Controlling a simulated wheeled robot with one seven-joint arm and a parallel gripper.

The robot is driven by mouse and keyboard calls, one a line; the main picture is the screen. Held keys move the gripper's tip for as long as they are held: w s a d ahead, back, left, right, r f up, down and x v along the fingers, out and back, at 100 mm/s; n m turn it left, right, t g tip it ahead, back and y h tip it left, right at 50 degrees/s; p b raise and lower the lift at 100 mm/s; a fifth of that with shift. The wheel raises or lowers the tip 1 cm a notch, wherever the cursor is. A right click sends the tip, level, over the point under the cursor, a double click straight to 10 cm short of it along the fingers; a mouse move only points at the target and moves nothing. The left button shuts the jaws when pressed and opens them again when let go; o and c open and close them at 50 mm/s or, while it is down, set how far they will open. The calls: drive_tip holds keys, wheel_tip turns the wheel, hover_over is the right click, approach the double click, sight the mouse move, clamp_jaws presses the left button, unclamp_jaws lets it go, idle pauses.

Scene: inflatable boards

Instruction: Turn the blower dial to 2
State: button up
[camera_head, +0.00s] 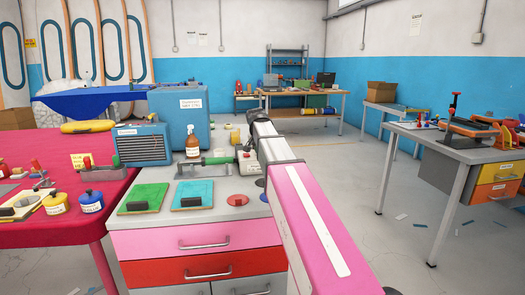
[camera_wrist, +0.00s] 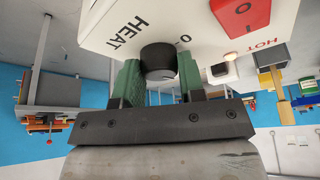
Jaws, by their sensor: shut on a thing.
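A white box (camera_wrist: 100,30) fills the top of the wrist view, its lettering upside down. It bears the word HEAT, a "0" mark, the word HOT and a red rocker switch (camera_wrist: 238,14). A black round dial (camera_wrist: 158,57) sticks out of it beside HEAT. My gripper (camera_wrist: 160,76) is shut on this dial, one green finger on each side. The dial's pointer and its setting cannot be made out. In the head view a white unit (camera_head: 249,164) stands at the cabinet's back, partly behind my arm; my fingers are hidden there.
A green-handled tool (camera_head: 218,160), a brown bottle (camera_head: 193,146) and a blue heater-like box (camera_head: 143,143) stand near the white unit. Green (camera_head: 145,198) and blue (camera_head: 193,194) boards lie on the cabinet top.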

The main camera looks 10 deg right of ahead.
drive_tip(key=m, duration=0.2)
drive_tip(key=m+g+h, duration=0.1)
drive_tip(key=m, duration=0.1)
drive_tip(key=shift+w+a+m, duration=0.1)
drive_tip(key=shift+w+m, duration=0.05)
drive_tip(key=shift+m, duration=0.15)
drive_tip(key=shift+m+g+h, duration=0.4)
drive_tip(key=shift+m+g, duration=0.5)
drive_tip(key=shift+m, duration=1)
drive_tip(key=o, duration=0.9)
drive_tip(key=v, duration=1)
drive_tip(key=shift+a+r, duration=0.2)
drive_tip(key=shift+r, duration=0.1)
